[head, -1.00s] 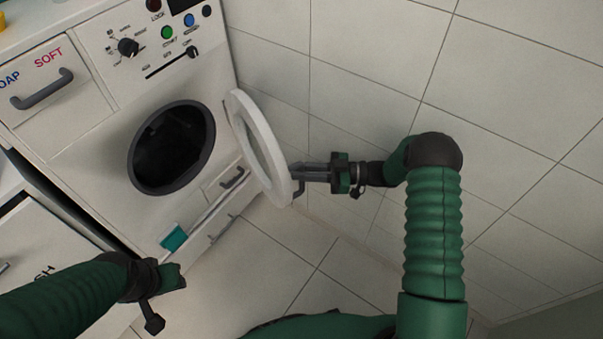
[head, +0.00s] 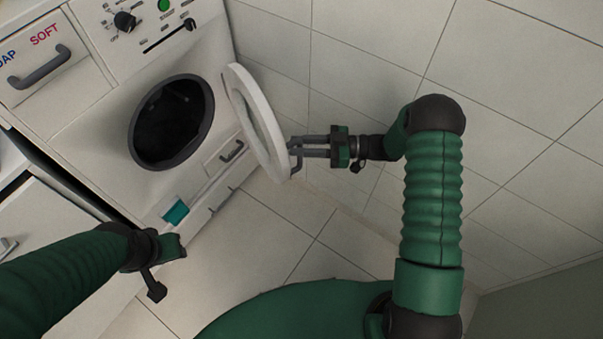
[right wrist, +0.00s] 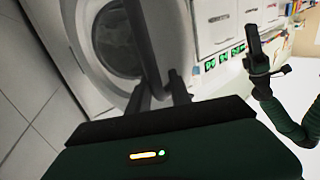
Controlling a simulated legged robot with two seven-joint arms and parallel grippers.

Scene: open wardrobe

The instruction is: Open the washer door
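The washer (head: 105,150) is at the left of the head view, with a dark round drum opening (head: 171,122). Its white ring door (head: 258,125) stands swung wide open to the right of the opening. A dark handle (head: 297,163) sits on the door's outer edge. My right gripper (head: 303,147) is at this handle, its two fingers apart. I cannot tell whether they touch it. The right wrist view also shows these fingers (right wrist: 158,95) apart, with the drum opening behind. My left gripper (head: 174,247) hangs low before the washer; its fingers are unclear.
A tiled wall (head: 380,60) stands to the right of the open door. A soap drawer (head: 45,65) and a control panel with knobs are above the opening. A teal piece (head: 176,212) is at the washer's base. The tiled floor (head: 280,235) in front is clear.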

